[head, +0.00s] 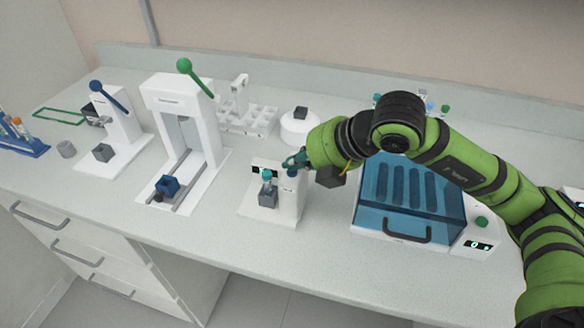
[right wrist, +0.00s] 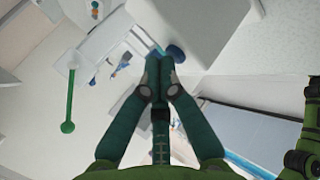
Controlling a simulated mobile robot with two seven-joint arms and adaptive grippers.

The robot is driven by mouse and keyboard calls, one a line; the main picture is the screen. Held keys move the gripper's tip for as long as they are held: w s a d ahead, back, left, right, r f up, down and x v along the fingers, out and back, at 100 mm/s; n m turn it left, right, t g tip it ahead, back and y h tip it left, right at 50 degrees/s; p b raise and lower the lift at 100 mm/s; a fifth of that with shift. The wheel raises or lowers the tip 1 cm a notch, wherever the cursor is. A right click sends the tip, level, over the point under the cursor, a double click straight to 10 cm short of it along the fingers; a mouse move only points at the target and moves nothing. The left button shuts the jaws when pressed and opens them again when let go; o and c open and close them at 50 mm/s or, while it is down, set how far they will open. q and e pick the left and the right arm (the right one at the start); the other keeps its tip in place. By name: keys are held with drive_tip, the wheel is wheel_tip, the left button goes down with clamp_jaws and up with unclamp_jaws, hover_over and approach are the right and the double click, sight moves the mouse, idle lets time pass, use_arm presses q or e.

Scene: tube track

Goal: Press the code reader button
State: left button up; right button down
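The white code reader (head: 288,203) stands near the middle of the bench, with a small dark display and a teal-capped tube (head: 266,175) in a grey holder at its front. Its blue button (head: 292,172) is on the upper right part of the reader. My right gripper (head: 291,160) is right above the button, with its fingers together and nothing between them. In the right wrist view the shut fingertips (right wrist: 158,60) are beside the blue button (right wrist: 174,52); I cannot tell whether they touch it. My left gripper is not in view.
A blue-lidded machine (head: 405,200) stands to the right, under my right arm. A white press with a green-knobbed lever (head: 185,95) and a smaller blue-levered device (head: 115,130) stand left. A white rack (head: 250,118) is behind. The bench front is clear.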

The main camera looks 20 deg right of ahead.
sight(296, 173)
drive_tip(key=shift+r+p, duration=0.35)
drive_tip(key=shift+r, duration=0.5)
drive_tip(key=shift+r+p, duration=1.55)
drive_tip(key=shift+r, duration=0.95)
